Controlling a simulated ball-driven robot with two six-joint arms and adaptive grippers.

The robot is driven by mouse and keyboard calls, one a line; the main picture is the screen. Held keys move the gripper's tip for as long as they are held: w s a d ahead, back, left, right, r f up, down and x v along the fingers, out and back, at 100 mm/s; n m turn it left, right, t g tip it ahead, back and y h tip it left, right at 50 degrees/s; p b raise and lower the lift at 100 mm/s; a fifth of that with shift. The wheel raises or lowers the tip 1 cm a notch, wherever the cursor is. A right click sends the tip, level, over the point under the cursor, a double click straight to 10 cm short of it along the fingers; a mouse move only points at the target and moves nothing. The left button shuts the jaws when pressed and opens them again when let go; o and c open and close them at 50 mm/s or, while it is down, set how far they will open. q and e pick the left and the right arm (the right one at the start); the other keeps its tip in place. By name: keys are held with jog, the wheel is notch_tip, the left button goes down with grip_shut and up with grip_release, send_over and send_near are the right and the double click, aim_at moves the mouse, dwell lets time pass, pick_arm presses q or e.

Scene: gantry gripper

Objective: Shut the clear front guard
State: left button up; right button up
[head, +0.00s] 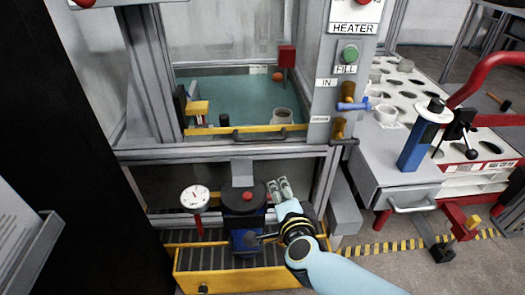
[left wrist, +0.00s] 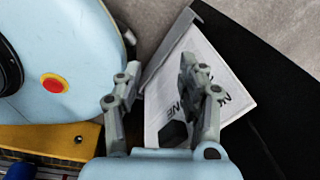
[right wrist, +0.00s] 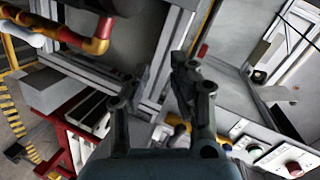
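The machine's front opening shows a teal deck (head: 225,92) behind a yellow lower rail (head: 275,128) with a dark bar handle (head: 255,135). A clear guard pane is hard to make out, so I cannot tell its exact position. My right gripper (head: 278,188) is in front of the machine's lower bay, below the rail and apart from the handle. Its fingers stand apart and empty in the right wrist view (right wrist: 160,75). My left gripper (left wrist: 157,75) is outside the head view; in the left wrist view it is open and empty, with a printed sheet beyond it.
A dial gauge (head: 194,197) and a dark blue unit with a red button (head: 247,196) stand in the lower bay, above a yellow-edged conveyor (head: 230,282). A control post (head: 348,60) stands right of the opening. A cart (head: 400,165) with round holes is farther right.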

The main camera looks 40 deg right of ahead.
aim_at(262, 140)
jog(key=w+r+m+h+b, duration=0.2)
jog(key=w+r+m, duration=0.3)
jog(key=x, duration=0.3)
jog(key=b+x, duration=0.1)
jog(key=x, duration=0.2)
jog(key=b+x, duration=0.1)
jog(key=x, duration=0.2)
jog(key=shift+w+a+r, duration=0.15)
jog(key=shift+w+a, duration=0.05)
jog(key=shift+w, duration=0.35)
jog(key=shift+w+d+b, duration=0.25)
jog(key=shift+w+b, duration=0.1)
jog(key=shift+w, duration=0.15)
pick_arm(q)
jog(key=f, duration=0.1)
jog(key=s+f, duration=0.1)
jog(key=f, duration=0.3)
jog(key=shift+s+d+f, duration=0.2)
jog(key=shift+s+f, duration=0.05)
jog(key=shift+s, duration=0.1)
jog(key=shift+a, duration=0.15)
pick_arm(e)
grip_shut()
